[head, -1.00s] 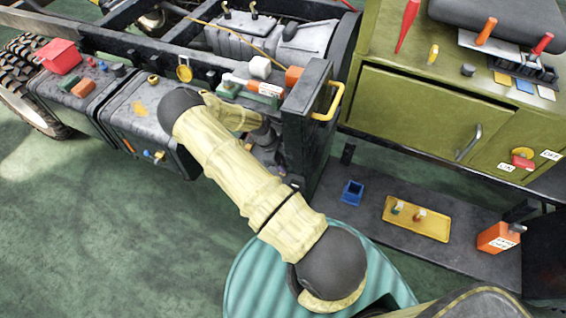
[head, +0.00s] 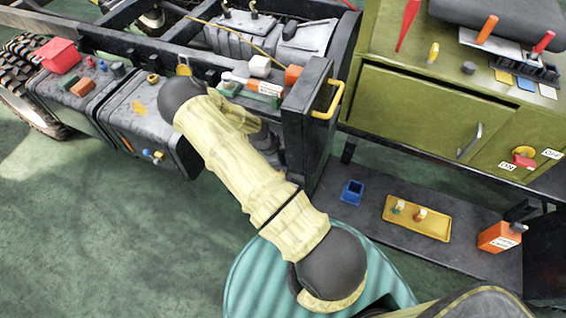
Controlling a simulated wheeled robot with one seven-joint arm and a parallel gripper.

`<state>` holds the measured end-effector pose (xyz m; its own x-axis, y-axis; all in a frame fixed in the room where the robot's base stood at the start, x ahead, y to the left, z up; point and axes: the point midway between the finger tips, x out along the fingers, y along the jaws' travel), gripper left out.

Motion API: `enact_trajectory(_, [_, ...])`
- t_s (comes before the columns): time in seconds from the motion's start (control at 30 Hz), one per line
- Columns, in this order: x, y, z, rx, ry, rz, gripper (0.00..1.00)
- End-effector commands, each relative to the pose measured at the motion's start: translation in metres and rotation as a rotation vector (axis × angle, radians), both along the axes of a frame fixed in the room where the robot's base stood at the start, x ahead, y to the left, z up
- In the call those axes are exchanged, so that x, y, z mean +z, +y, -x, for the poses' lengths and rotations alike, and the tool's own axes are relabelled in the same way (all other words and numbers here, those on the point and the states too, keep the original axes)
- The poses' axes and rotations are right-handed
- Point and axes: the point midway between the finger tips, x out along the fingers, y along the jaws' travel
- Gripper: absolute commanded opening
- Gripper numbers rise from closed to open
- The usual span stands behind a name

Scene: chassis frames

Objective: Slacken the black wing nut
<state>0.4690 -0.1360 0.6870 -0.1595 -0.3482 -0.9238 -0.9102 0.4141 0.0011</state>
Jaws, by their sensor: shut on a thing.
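My arm reaches from the lower right up to its dark elbow, then bends back toward the chassis post. My gripper (head: 266,140) shows only as a grey part behind the pale forearm, low on the chassis beside the black post. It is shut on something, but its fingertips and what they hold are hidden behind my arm. I cannot make out the black wing nut in this view.
The black post (head: 308,125) with a yellow handle (head: 329,101) stands just right of my gripper. A green cabinet (head: 425,110) is at the right.

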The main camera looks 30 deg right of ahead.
Motion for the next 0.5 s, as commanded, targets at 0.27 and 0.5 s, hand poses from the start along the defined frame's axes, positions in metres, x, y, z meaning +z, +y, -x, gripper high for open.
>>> enact_trajectory(0.27, [-0.0001,0.0,-0.0004,0.257,-0.005,-0.001,0.0])
enact_trajectory(0.5, [-0.0006,-0.0004,0.0002,0.485,-0.006,0.0,0.0])
